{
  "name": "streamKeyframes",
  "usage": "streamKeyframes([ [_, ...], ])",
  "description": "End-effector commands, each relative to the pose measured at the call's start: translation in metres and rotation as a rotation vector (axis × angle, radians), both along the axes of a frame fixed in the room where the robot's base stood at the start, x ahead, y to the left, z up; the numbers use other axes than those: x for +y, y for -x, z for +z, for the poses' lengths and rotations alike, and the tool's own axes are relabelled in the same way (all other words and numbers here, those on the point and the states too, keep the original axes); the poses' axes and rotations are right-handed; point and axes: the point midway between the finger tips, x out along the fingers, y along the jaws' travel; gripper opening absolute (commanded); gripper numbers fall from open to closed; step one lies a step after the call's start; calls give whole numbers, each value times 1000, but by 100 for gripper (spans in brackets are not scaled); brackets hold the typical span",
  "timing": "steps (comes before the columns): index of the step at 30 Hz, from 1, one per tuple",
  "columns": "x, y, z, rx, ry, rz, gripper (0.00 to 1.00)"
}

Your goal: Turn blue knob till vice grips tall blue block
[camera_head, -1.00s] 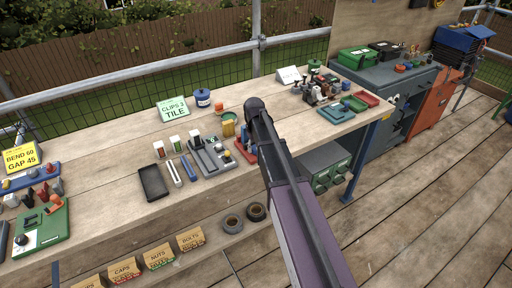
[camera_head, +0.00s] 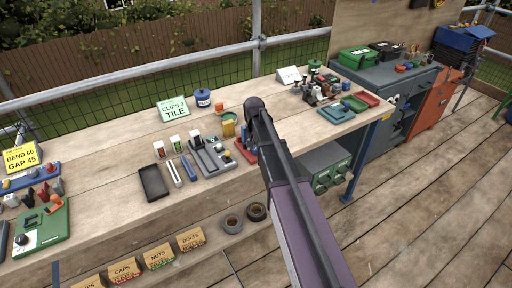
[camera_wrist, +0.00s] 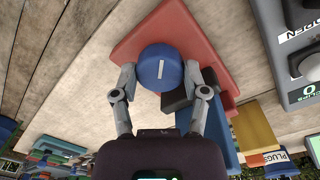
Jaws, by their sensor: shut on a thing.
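The blue knob (camera_wrist: 160,68) is round with a short white mark on its face. In the wrist view it sits over a red base plate (camera_wrist: 150,38). My gripper (camera_wrist: 162,84) has one finger on each side of the knob and is shut on it. A dark vice jaw (camera_wrist: 180,100) shows beside the knob, partly behind the right finger. A long blue block (camera_wrist: 218,138) lies beyond it; whether the jaw touches it I cannot tell. In the head view my arm hides the knob and gripper; the red base (camera_head: 241,152) and part of the blue block (camera_head: 248,138) show at its left.
A grey fixture (camera_head: 212,160) stands left of the vice on the wooden bench (camera_head: 105,180), with a dark tray (camera_head: 153,183) farther left. A yellow container (camera_head: 228,128) stands close behind.

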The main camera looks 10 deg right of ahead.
Motion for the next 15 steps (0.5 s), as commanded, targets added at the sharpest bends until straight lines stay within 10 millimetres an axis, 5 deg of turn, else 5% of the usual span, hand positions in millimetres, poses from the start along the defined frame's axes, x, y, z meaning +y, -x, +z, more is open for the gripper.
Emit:
streamKeyframes([
  [8, 0, 2, -1, 4, -1, 1, 11],
  [9, 0, 2, -1, 4, -1, 1, 64],
  [12, 0, 2, 0, 3, -1, 1, 93],
  [15, 0, 1, 0, 2, -1, 1, 93],
])
